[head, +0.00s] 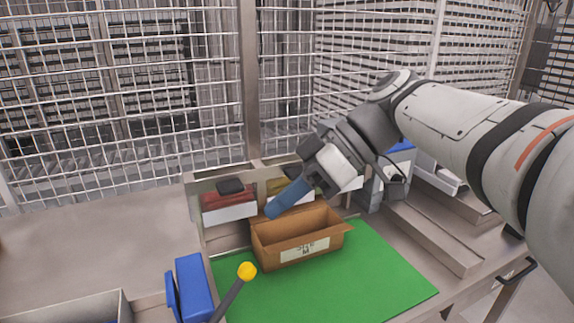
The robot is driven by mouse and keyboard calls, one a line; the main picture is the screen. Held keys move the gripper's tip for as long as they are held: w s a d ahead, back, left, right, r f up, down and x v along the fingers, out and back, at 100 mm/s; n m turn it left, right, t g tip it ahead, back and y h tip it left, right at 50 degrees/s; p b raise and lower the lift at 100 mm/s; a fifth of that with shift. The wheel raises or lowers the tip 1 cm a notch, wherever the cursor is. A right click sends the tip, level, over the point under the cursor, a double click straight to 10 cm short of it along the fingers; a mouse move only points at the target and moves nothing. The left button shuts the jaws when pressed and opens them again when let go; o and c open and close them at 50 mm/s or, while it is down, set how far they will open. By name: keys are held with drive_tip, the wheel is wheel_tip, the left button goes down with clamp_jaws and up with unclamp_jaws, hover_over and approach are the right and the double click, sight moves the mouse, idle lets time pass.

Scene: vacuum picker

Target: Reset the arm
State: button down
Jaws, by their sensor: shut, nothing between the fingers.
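My arm comes in from the right edge of the head view and reaches left and down over the work table. Its end, my gripper (285,200), shows as a blue tip above the back left of an open cardboard box (300,240). The gripper is shut and I see nothing held in it. The gap between the tip and the box is hard to judge. The box stands on a green mat (365,281) and has a white label with dark print on its front.
Behind the box are bins with red (221,200) and yellowish contents. Blue items (193,286) stand at the lower left, near a dark stick with a yellow ball (246,270). A wire fence (120,100) closes the back. The mat's front right is clear.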

drive_tip(key=s+d+f+m+t+h+p, duration=0.2)
drive_tip(key=d+f+m+h+p, duration=0.3)
drive_tip(key=d+m, duration=0.3)
drive_tip(key=s+d+f+m+t+h+p, duration=0.2)
drive_tip(key=d+f+m+h+p, duration=0.2)
drive_tip(key=d+m, duration=0.4)
wheel_tip(320, 180, down, 2)
drive_tip(key=shift+d+f+t+h+p, duration=0.15)
drive_tip(key=shift+t+h+p, duration=0.2)
drive_tip(key=shift+p, duration=0.5)
